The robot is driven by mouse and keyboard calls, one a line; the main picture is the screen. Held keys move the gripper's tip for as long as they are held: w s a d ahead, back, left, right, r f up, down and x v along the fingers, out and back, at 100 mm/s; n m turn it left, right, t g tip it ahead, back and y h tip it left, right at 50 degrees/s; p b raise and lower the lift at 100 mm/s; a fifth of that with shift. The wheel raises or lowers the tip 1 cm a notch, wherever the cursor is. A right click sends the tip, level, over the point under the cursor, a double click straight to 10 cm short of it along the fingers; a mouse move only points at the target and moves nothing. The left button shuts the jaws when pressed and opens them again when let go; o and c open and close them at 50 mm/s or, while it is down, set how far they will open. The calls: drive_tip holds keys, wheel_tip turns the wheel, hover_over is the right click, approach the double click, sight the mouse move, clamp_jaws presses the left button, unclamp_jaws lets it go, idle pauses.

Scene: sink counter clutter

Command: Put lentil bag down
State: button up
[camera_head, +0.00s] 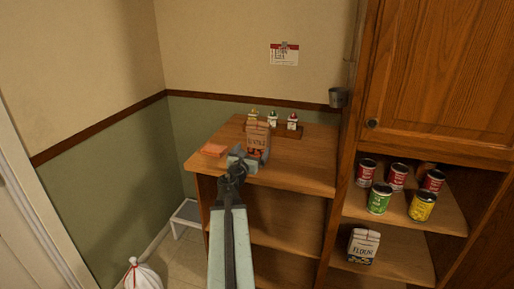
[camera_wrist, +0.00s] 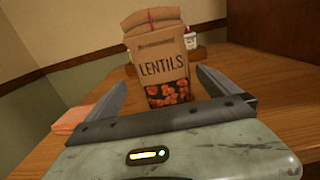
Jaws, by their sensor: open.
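The lentil bag (camera_head: 257,138) is a brown paper bag with a folded top and the word LENTILS on its front. It stands upright on the wooden counter top (camera_head: 308,172), in front of the small shakers. In the wrist view the bag (camera_wrist: 161,68) is straight ahead, just beyond and partly between the finger tips. My gripper (camera_wrist: 175,90) is open, with one finger on each side of the bag's lower part, and I see no finger pressing on it. In the head view my gripper (camera_head: 243,158) is right in front of the bag, and its fingers are hard to make out.
Several small shakers (camera_head: 272,119) stand on a wooden rack behind the bag. An orange cloth or pad (camera_head: 214,150) lies to its left. A tall cabinet (camera_head: 434,80) with cans (camera_head: 379,198) and a flour bag (camera_head: 363,246) is at right. The counter's right part is clear.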

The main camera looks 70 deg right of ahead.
sight(259, 140)
drive_tip(key=shift+s+d, duration=0.1)
drive_tip(key=shift+s, duration=0.1)
drive_tip(key=d, duration=0.2)
drive_tip(key=shift+w+d, duration=0.15)
drive_tip(key=shift+d, duration=0.15)
drive_tip(key=d, duration=0.5)
drive_tip(key=shift+d+r+p, duration=0.15)
drive_tip(key=shift+r+p, duration=0.15)
drive_tip(key=shift+p, duration=0.1)
drive_tip(key=c, duration=1.7)
wheel_tip(259, 140, up, 11)
drive_tip(key=p, duration=1)
drive_tip(key=shift+p, duration=0.4)
drive_tip(key=shift+c, duration=0.2)
